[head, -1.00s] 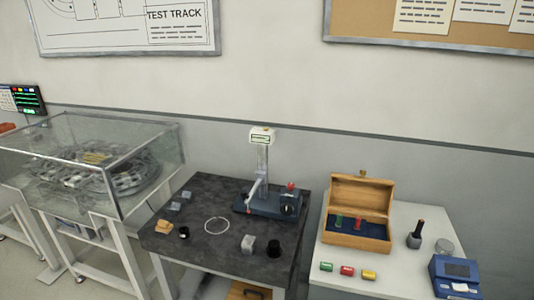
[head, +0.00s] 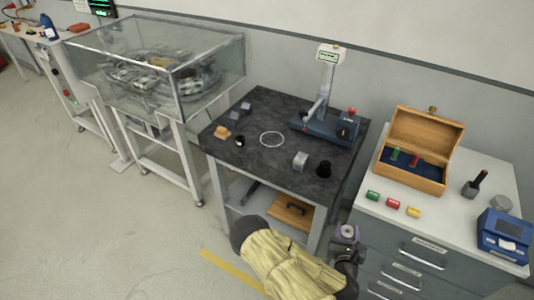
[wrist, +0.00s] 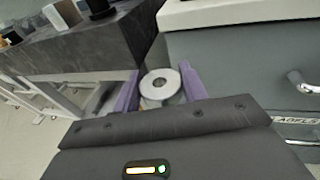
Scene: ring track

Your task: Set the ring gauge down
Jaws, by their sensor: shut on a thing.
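In the head view my gripper (head: 346,243) is low at the bottom, in front of the gap between the dark stone table and the drawer cabinet. The ring gauge shows there only as a small grey shape (head: 347,231). A white circle (head: 272,139) is on the dark table top (head: 265,165), and its inside is empty.
A measuring stand (head: 325,124) is at the back. The cabinet (head: 440,212) holds an open wooden box (head: 415,170) and coloured cylinders (head: 392,205).

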